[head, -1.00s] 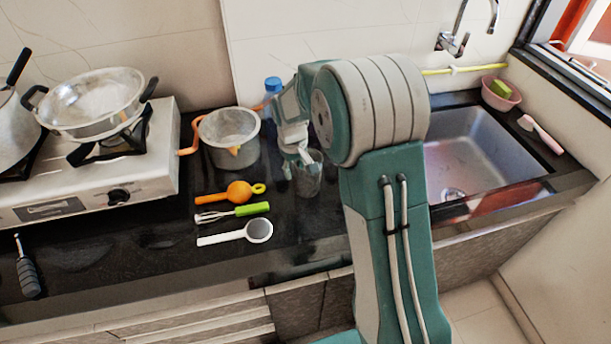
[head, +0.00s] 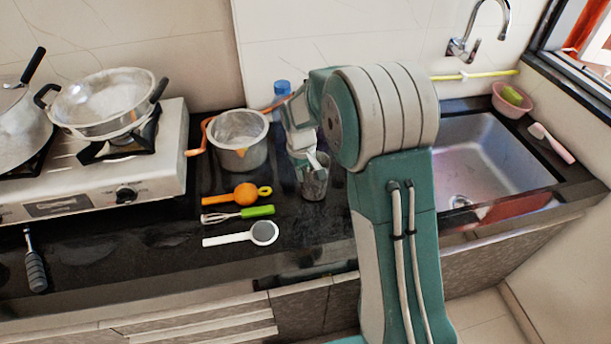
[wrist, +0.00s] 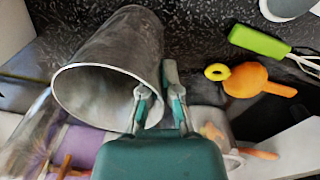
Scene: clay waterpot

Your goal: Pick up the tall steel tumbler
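The tall steel tumbler (head: 315,186) stands on the dark counter, right of the steel pot. In the wrist view the tumbler (wrist: 112,58) fills the upper left, with its open mouth facing the camera. My gripper (head: 314,164) is at the tumbler's rim, pointing down. In the wrist view my gripper (wrist: 158,95) has one finger over the mouth side of the rim and the other beside the outer wall. The fingers are close together, with the wall between them. Whether they press on the wall cannot be told.
A steel pot (head: 240,155) stands left of the tumbler, and a blue-capped bottle (head: 282,88) behind it. An orange tool (head: 236,194), a green-handled whisk (head: 240,215) and a white strainer (head: 245,236) lie on the counter. The sink (head: 485,160) is to the right.

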